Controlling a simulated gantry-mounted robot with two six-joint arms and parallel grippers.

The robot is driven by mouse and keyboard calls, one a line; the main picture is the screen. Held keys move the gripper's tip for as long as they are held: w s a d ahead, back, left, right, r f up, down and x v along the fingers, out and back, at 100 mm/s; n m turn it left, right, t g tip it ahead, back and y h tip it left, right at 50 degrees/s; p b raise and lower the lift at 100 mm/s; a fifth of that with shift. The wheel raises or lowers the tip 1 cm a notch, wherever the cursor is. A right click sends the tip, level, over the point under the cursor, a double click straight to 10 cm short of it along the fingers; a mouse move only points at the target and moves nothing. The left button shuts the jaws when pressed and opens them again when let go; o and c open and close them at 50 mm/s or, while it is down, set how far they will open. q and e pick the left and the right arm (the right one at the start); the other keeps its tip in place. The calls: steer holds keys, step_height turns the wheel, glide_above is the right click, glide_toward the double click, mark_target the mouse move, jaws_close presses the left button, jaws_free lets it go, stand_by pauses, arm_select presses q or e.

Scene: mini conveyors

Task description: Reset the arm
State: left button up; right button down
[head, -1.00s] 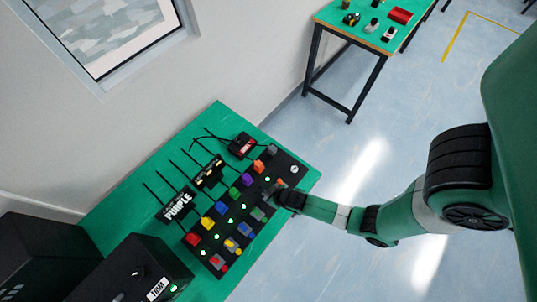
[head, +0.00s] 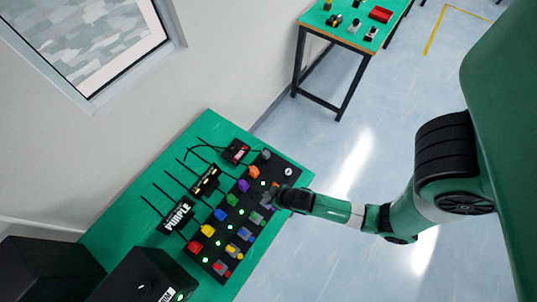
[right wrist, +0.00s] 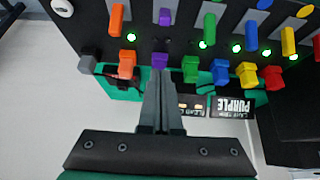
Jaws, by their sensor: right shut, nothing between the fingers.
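My right arm comes in from the right in the head view, and its right gripper (head: 270,197) is over the right part of the black control panel (head: 212,262). In the right wrist view the gripper (right wrist: 164,82) has its two fingers together with nothing between them. Its tips appear just below a purple switch (right wrist: 160,56) in the picture; I cannot tell whether they touch the panel. My left gripper is not in view.
The panel, with rows of coloured switches and green lights, lies on a green table (head: 152,229). A PURPLE display (head: 178,215) and a small black-and-red device (head: 235,151) stand behind it. Dark boxes (head: 140,277) are at lower left. Another table (head: 349,39) is farther back.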

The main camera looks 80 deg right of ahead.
steer(key=shift+s+a+r, duration=0.1)
steer(key=shift+r, duration=0.1)
stand_by(0.5)
